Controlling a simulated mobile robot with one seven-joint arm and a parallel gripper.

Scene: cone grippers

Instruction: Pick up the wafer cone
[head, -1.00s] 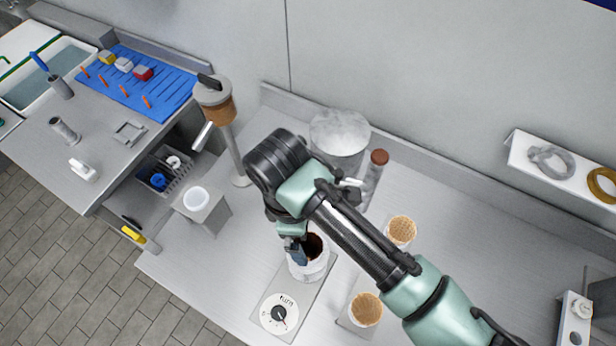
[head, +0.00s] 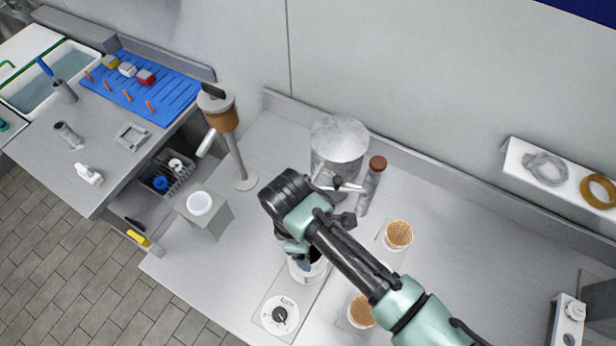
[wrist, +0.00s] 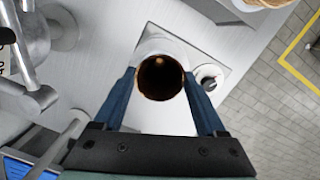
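One wafer cone (head: 399,235) stands in a holder on the counter in the head view, and a second wafer cone (head: 361,312) stands nearer the front edge. Both lie to the right of my gripper (head: 303,262). A bit of waffle-textured cone (wrist: 265,3) shows at the top right edge of the wrist view. In the wrist view my gripper (wrist: 160,85) has its two blue fingers spread apart. They point down on either side of the white pot's dark brown opening (wrist: 160,78). Nothing is clearly held between them.
A dial (head: 280,315) sits in front of the pot. Behind my arm are a steel canister (head: 338,140) and a brown-capped cylinder (head: 371,185). A dispenser on a post (head: 232,140) and a white cup on a block (head: 200,203) stand left.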

